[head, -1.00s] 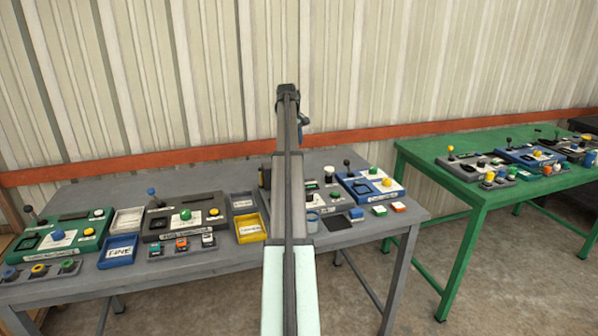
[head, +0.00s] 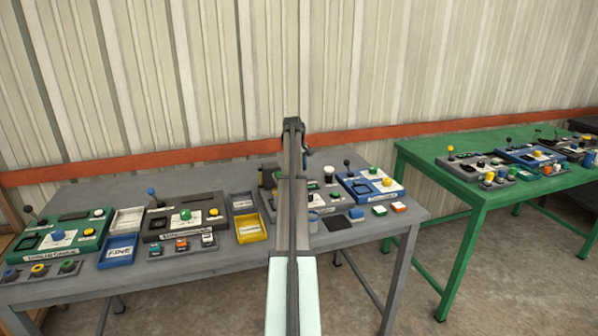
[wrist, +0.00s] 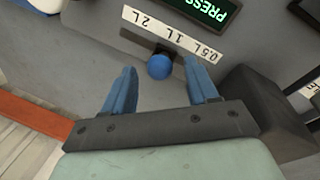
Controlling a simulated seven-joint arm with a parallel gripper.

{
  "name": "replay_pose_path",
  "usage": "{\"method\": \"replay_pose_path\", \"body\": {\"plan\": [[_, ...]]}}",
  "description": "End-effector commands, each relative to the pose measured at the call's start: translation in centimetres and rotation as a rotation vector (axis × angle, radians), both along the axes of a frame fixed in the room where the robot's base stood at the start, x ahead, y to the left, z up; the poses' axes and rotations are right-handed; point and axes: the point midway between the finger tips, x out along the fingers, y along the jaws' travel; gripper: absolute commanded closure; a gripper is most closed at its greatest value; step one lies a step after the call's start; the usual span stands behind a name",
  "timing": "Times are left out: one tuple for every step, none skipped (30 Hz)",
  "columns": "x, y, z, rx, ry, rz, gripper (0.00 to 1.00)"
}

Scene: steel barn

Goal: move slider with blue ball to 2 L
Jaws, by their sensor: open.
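In the wrist view, the blue ball (wrist: 159,67) of the slider sits in front of a white scale strip (wrist: 150,22) marked 2 L, 1 L and 0.5 L. The ball is near the middle of the strip; I cannot tell exactly which mark it lines up with. My gripper (wrist: 160,66) is open, with one blue finger on each side of the ball and gaps between. Whether the ball is fully between the fingertips in depth is unclear. In the head view, my arm hides the slider, and its end (head: 294,124) is over the grey table.
A green-lit display (wrist: 208,8) is beyond the strip. A dark block (wrist: 265,108) is close to the right finger. The grey table (head: 225,262) holds several control panels, including a green one (head: 30,262), and a yellow tray (head: 250,229). A green table (head: 430,160) stands right.

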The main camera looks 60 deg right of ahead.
Motion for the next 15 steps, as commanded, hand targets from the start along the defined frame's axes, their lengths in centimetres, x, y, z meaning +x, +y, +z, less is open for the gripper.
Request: {"method": "replay_pose_path", "body": {"plan": [[-0.02,-0.05,-0.32,0.0,0.0,0.0,0.42],[-0.02,-0.07,-0.44,0.0,0.0,0.0,0.42],[-0.03,-0.1,-0.59,0.0,0.0,0.0,0.42],[-0.02,-0.12,-0.67,0.0,0.0,0.0,0.42],[-0.03,-0.13,-0.72,0.0,0.0,0.0,0.42],[-0.03,-0.14,-0.77,0.0,0.0,0.0,0.42],[-0.03,-0.14,-0.79,0.0,0.0,0.0,0.42],[-0.03,-0.14,-0.8,0.0,0.0,0.0,0.42],[-0.03,-0.14,-0.79,0.0,0.0,0.0,0.42],[-0.03,-0.14,-0.79,0.0,0.0,0.0,0.42],[-0.03,-0.14,-0.78,0.0,0.0,0.0,0.42],[-0.03,-0.14,-0.78,0.0,0.0,0.0,0.42],[-0.02,-0.14,-0.78,0.0,0.0,0.0,0.42],[-0.02,-0.14,-0.77,0.0,0.0,0.0,0.45],[-0.02,-0.14,-0.77,0.0,0.0,0.0,0.48]]}}
